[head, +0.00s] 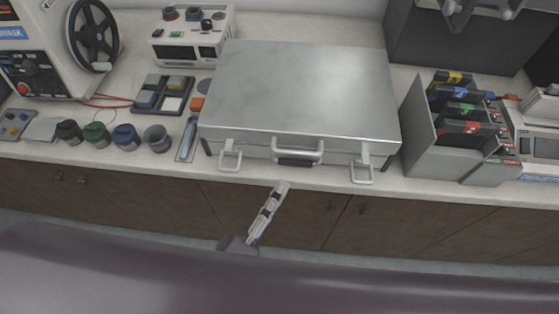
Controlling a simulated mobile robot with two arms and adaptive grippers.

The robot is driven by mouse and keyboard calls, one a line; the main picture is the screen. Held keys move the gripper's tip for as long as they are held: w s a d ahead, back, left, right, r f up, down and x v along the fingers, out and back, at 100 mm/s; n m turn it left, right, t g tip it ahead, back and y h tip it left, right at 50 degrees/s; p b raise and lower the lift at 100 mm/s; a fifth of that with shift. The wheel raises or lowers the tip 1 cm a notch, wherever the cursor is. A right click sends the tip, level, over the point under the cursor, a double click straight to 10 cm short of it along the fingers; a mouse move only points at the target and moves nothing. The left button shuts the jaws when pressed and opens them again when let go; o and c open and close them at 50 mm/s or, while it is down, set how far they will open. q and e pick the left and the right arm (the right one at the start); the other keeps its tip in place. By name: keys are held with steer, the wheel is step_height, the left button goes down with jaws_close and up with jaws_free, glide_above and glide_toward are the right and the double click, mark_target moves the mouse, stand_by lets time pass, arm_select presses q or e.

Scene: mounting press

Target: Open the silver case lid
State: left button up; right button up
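The silver case (300,90) lies on the white counter with its lid down flat. Its front face carries a central carry handle (297,150) with a dark plate under it. A left latch loop (230,158) and a right latch loop (362,173) hang at the front corners. My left gripper (280,188) is in front of the counter edge, just below the carry handle in the picture, pointing toward the case. It appears apart from the case. It shows nearly edge-on, so its finger opening is unclear. My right gripper does not show.
Several small jars (96,135) and a dark sample tray (163,94) stand left of the case. A white instrument (193,38) is behind it. A grey file holder (455,130) stands close on the right. Brown cabinet doors (400,222) are below the counter.

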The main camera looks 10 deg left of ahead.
arm_select(q)
steer(key=shift+n+t, duration=0.5)
steer(key=shift+n, duration=0.1)
steer(key=shift+w+d+r+p, duration=0.4)
steer(key=shift+w+r, duration=0.4)
steer(key=shift+w, duration=0.35)
steer(key=shift+w+d+r+p, duration=0.25)
steer(key=shift+w+d+r, duration=0.2)
steer(key=shift+w+r, duration=0.55)
steer(key=shift+w+d+r+p, duration=0.4)
steer(key=shift+w+r, duration=0.25)
steer(key=shift+w, duration=0.6)
steer(key=shift+c, duration=0.7)
jaws_close()
